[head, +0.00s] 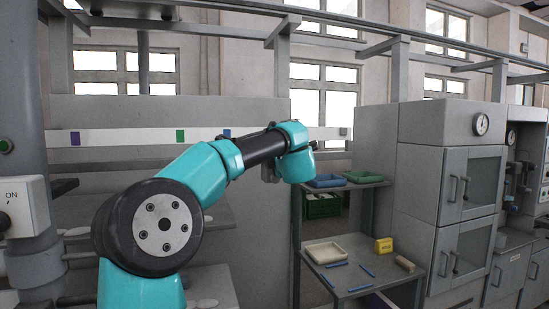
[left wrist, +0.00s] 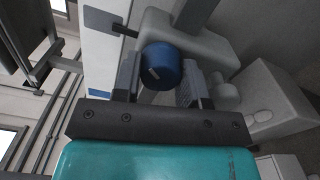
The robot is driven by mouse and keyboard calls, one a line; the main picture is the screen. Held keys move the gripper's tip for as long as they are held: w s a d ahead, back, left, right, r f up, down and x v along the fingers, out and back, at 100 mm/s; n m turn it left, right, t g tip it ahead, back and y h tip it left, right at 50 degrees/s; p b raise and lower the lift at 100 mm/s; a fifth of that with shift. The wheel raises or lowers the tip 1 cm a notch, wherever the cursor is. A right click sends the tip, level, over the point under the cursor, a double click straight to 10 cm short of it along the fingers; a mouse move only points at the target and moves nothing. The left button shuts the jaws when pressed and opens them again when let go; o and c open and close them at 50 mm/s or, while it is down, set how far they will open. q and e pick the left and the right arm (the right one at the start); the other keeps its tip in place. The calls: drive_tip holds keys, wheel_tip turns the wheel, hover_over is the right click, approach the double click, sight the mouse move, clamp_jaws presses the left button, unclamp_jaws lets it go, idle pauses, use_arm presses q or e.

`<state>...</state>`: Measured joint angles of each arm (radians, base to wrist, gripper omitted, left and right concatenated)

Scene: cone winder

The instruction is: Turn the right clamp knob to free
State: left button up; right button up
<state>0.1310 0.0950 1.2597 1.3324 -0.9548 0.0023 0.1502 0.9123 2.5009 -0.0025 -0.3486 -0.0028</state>
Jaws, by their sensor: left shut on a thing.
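A round blue knob (left wrist: 161,66) with a short pale slanted mark on its face sits between the fingers of my left gripper (left wrist: 157,84) in the left wrist view. The gripper is shut on it, one finger on each side. A dark stem shows beside the knob, near a white rail (left wrist: 97,50). In the head view my left arm reaches to the right, and my left gripper (head: 268,172) is mostly hidden behind its wrist. The knob is hidden there. My right gripper is in neither view.
The white rail (head: 120,137) carries purple (head: 75,138), green (head: 180,136) and blue (head: 227,133) marks. A shelf stand (head: 345,279) with a cream tray (head: 326,250), a yellow block (head: 384,245) and blue sticks stands right of the arm. Grey cabinets (head: 440,130) stand further right.

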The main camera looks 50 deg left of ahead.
use_arm(q)
drive_tip(key=o, duration=0.9)
drive_tip(key=shift+o, duration=0.2)
drive_tip(key=shift+d, duration=0.1)
drive_tip(key=v, duration=1.7)
drive_tip(key=shift+d, duration=0.15)
